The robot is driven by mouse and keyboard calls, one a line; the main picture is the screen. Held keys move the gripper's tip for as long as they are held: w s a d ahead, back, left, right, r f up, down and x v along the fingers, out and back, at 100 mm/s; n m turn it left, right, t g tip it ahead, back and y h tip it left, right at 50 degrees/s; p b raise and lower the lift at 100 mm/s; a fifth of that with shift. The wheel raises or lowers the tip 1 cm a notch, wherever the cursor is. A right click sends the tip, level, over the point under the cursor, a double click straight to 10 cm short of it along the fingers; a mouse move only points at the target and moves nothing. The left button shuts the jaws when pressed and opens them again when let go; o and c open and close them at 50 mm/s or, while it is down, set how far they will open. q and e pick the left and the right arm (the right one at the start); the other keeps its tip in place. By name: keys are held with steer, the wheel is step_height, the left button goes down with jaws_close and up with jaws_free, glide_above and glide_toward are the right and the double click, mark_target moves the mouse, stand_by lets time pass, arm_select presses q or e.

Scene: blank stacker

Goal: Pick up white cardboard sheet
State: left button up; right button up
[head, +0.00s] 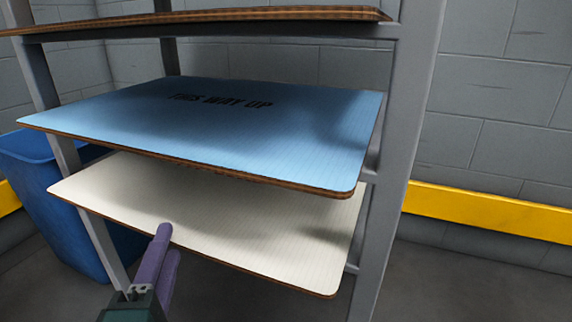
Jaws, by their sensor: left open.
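The white cardboard sheet (215,215) lies flat on a lower level of the grey metal rack, with brown corrugated edges. The blue sheet above it hides its back part. My left gripper (166,245) comes in from below, with purple fingers and a dark green body. Its fingertips are at the front edge of the white sheet in the picture. I cannot tell whether they touch it. The gripper is open and holds nothing. My right gripper is not in view.
A blue sheet (230,130) marked "THIS WAY UP" lies just above the white one. Another sheet (220,17) is at the top. The rack's upright post (393,170) stands at the right. A blue bin (70,235) stands at the left. A grey block wall is behind.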

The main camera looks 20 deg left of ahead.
arm_select(q)
steer(key=b+x, duration=0.2)
steer(key=x, duration=0.2)
steer(key=shift+w+a, duration=0.1)
steer(key=shift+w, duration=0.25)
steer(key=shift+w+a+r, duration=0.1)
steer(key=shift+w, duration=0.05)
steer(key=shift+c, duration=0.7)
jaws_close()
